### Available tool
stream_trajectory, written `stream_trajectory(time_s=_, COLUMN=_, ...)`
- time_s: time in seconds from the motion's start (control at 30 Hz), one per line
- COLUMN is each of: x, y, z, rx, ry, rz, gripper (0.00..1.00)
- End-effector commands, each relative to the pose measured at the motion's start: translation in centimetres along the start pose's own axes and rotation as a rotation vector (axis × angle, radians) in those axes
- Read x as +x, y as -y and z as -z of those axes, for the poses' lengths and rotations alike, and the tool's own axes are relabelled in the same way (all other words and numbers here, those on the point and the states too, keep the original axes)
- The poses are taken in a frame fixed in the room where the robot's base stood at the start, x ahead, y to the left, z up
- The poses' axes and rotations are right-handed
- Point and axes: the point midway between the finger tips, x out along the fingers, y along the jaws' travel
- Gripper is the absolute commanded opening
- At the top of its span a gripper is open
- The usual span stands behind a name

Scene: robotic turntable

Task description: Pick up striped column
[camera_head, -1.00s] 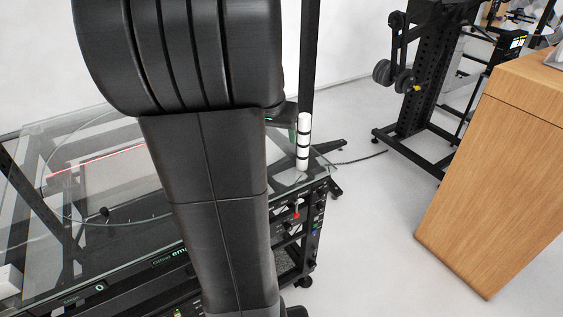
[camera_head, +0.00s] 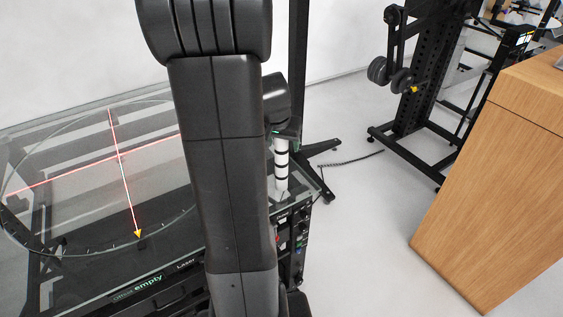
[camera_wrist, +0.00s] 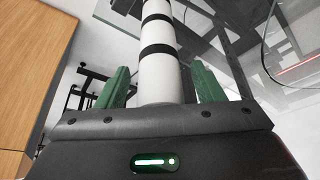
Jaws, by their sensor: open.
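The striped column (camera_head: 281,172) is a white upright cylinder with black bands. It stands at the right corner of the glass-topped turntable table, just right of my arm in the head view. In the wrist view the column (camera_wrist: 158,60) rises between the two green fingers of my gripper (camera_wrist: 162,85). The gripper is open, with a finger on each side of the column, and a gap shows on both sides. In the head view my gripper (camera_head: 284,134) is at the column's upper end, partly hidden by my arm. The column's top is hidden there.
The turntable's glass top (camera_head: 70,165) with red laser lines lies left of my arm. A black post (camera_head: 298,70) stands close behind the column. A wooden cabinet (camera_head: 490,180) and a black weight rack (camera_head: 425,90) stand to the right. Floor between is clear.

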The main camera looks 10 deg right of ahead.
Motion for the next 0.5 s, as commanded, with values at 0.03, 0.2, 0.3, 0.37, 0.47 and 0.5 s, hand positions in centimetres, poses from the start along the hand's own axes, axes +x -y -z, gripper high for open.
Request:
stream_trajectory(time_s=0.03, x=-0.02, y=0.0, z=0.01, rx=0.0, ry=0.0, rz=0.0, gripper=0.59)
stream_trajectory(time_s=0.2, x=-0.03, y=0.01, z=0.02, rx=0.0, ry=0.0, rz=0.0, gripper=0.26)
stream_trajectory(time_s=0.3, x=-0.04, y=0.01, z=0.02, rx=0.0, ry=0.0, rz=0.0, gripper=0.06)
stream_trajectory(time_s=0.37, x=-0.04, y=0.02, z=0.02, rx=0.0, ry=-0.001, rz=0.0, gripper=0.0)
stream_trajectory(time_s=0.47, x=-0.07, y=0.02, z=0.06, rx=0.0, ry=-0.001, rz=0.001, gripper=0.0)
stream_trajectory(time_s=0.5, x=-0.07, y=0.02, z=0.06, rx=0.0, ry=-0.001, rz=0.001, gripper=0.0)
